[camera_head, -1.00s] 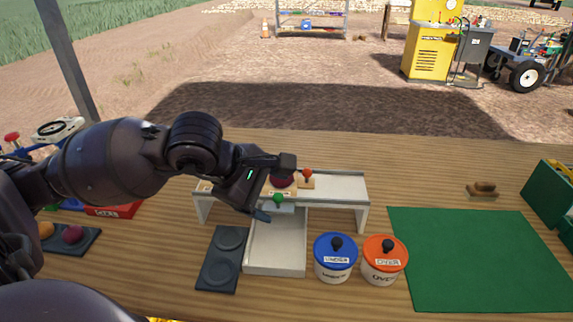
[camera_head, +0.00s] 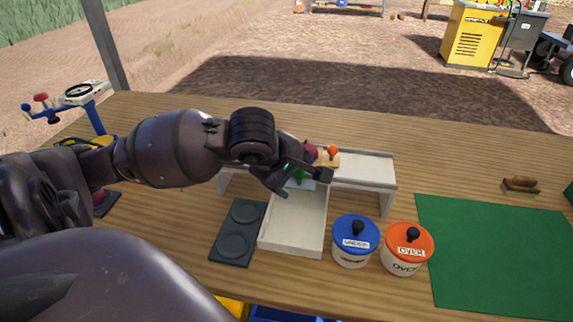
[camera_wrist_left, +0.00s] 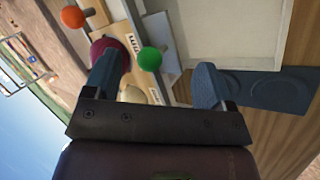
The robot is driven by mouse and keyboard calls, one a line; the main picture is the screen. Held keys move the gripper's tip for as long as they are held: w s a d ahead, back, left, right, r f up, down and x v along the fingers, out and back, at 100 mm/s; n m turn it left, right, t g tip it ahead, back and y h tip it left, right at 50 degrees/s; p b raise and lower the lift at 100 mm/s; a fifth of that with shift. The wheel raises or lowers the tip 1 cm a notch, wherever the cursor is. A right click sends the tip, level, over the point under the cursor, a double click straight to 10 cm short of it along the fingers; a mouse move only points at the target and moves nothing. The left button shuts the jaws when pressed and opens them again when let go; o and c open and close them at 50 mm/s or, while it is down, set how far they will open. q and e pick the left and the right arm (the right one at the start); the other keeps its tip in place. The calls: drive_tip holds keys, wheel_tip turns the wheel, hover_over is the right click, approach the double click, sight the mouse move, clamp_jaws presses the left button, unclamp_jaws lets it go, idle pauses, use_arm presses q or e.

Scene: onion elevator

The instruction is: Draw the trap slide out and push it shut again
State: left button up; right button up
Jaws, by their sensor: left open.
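A green knob (camera_wrist_left: 151,59) stands on a labelled slide plate (camera_wrist_left: 160,32) in the left wrist view. In the head view the green knob (camera_head: 299,174) is partly hidden by my left gripper (camera_head: 304,182). In the wrist view my left gripper (camera_wrist_left: 157,78) is open, its two blue-grey fingers on either side of the knob with clear gaps. An orange knob (camera_head: 332,150) sits on a wooden piece of the white bench-like stand (camera_head: 365,166). A dark red onion (camera_wrist_left: 108,52) shows beside the left finger. My right gripper is out of view.
An open white tray (camera_head: 292,222) lies below the stand. A dark plate with two round recesses (camera_head: 238,232) lies left of it. A blue-lidded pot (camera_head: 356,240) and an orange-lidded pot (camera_head: 408,248) stand to the right, near a green mat (camera_head: 495,255).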

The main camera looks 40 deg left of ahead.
use_arm(q)
drive_tip(key=shift+x, duration=0.95)
drive_tip(key=shift+w+f, duration=0.2)
drive_tip(key=shift+f, duration=0.05)
drive_tip(key=shift+r, duration=0.15)
drive_tip(key=c, duration=0.8)
drive_tip(key=shift+r, duration=0.1)
drive_tip(key=shift+s+d, duration=0.1)
